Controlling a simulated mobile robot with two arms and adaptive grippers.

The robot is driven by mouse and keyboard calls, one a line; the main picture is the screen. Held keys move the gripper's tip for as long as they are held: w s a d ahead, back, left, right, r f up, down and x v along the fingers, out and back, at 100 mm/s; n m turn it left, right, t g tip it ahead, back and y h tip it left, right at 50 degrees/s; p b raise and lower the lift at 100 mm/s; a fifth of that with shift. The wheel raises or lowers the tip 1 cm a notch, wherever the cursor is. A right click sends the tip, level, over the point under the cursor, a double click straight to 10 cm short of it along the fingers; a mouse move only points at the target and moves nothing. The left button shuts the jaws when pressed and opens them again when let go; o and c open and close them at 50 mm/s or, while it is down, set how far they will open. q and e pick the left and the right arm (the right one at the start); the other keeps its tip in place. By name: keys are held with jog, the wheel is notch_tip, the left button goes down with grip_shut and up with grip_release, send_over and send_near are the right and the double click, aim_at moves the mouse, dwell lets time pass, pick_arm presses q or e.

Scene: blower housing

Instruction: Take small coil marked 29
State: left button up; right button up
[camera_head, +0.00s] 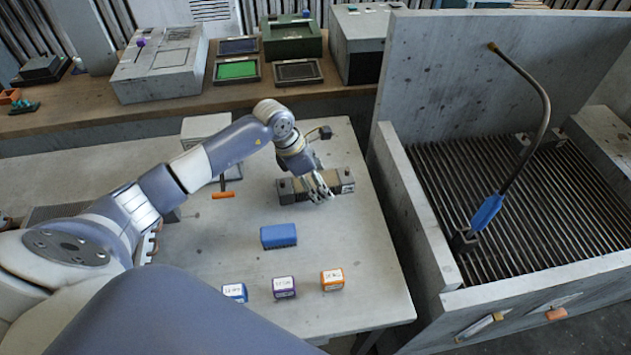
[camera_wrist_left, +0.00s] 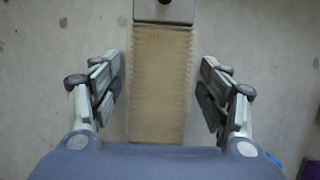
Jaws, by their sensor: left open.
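My left gripper (camera_head: 320,190) is above a long bar-shaped part with a tan wound middle and grey end blocks (camera_head: 344,186) on the table. In the left wrist view the open fingers (camera_wrist_left: 160,92) lie on either side of its tan ribbed middle (camera_wrist_left: 158,75), with a clear gap to each side. Its number, if any, cannot be read. Three small labelled blocks stand near the front edge: a blue one (camera_head: 235,292), a purple one (camera_head: 284,287) and an orange one (camera_head: 332,280). Their labels are too small to read surely. My right gripper is not in view.
A blue ribbed block (camera_head: 278,236) lies in mid-table. An orange-handled tool (camera_head: 223,195) lies left of the bar-shaped part. A walled grated bay (camera_head: 520,215) with a bent hose stands right. Boxes and screens line the back bench (camera_head: 75,121). The table's right front is bare.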

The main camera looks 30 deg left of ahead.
pick_arm(q)
jog(key=c, duration=1.5)
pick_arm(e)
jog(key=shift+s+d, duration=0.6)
pick_arm(q)
jog(key=shift+r, duration=0.15)
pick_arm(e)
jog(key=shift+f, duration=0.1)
pick_arm(q)
jog(key=shift+w+r, duration=0.15)
jog(key=shift+r, duration=0.15)
notch_tip(320, 180, up, 8)
jog(key=b, duration=0.3)
jog(key=shift+r, duration=0.55)
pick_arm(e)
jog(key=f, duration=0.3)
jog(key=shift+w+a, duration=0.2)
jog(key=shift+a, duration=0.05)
